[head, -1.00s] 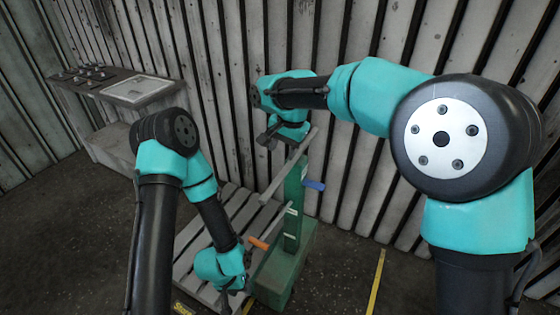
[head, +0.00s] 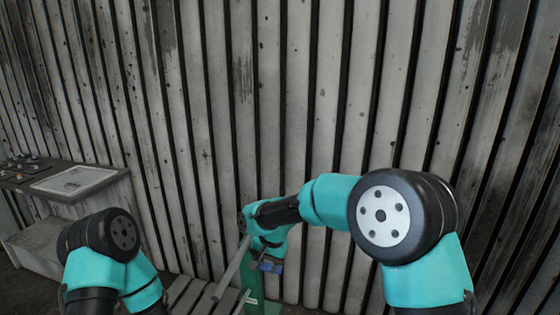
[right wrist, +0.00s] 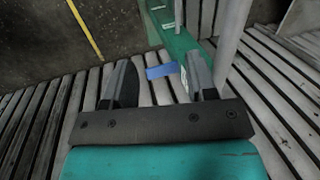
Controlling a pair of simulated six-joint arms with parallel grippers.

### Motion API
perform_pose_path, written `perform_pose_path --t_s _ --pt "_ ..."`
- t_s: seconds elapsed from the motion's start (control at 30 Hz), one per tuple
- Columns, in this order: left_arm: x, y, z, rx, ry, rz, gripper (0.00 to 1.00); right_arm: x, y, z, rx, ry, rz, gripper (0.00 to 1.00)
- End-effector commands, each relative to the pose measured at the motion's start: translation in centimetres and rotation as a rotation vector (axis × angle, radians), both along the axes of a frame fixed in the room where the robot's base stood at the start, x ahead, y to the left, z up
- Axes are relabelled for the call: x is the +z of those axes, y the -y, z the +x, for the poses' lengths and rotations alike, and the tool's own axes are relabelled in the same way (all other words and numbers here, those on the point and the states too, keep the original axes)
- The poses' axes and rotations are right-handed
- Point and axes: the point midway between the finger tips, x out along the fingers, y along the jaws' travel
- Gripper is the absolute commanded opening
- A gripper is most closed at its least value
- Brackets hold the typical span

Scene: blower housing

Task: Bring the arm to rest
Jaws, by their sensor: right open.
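My right gripper (head: 258,264) is near the top of a green post (head: 258,304) in the head view. In the right wrist view its two fingers (right wrist: 157,62) are apart. A blue bar (right wrist: 162,71) shows in the gap between them, and I see no grip on it. The blue bar also shows beside the gripper in the head view (head: 273,267). My left gripper is out of view; only the left arm's upper part shows at the lower left of the head view.
A grey bar (head: 231,272) slants past the post beside my right gripper. A slatted pallet (head: 190,293) lies below. A bench with a panel (head: 75,182) stands at the left. A corrugated wall (head: 290,110) fills the back.

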Motion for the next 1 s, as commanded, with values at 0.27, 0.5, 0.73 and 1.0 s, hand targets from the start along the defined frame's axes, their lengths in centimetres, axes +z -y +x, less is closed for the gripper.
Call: perform_pose_path --t_s 0.27,0.5,0.73,1.0 --pt "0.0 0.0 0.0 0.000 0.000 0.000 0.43 -13.6 10.0 -2.9 0.023 -0.011 0.057 0.52" --pt "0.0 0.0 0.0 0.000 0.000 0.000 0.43 -22.9 18.4 -9.6 0.027 0.008 0.096 0.52" --pt "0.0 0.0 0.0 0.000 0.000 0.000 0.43 -28.7 25.3 -18.9 0.020 0.039 0.105 0.52" --pt "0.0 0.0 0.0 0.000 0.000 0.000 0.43 -30.4 28.4 -25.0 0.020 0.068 0.092 0.52"
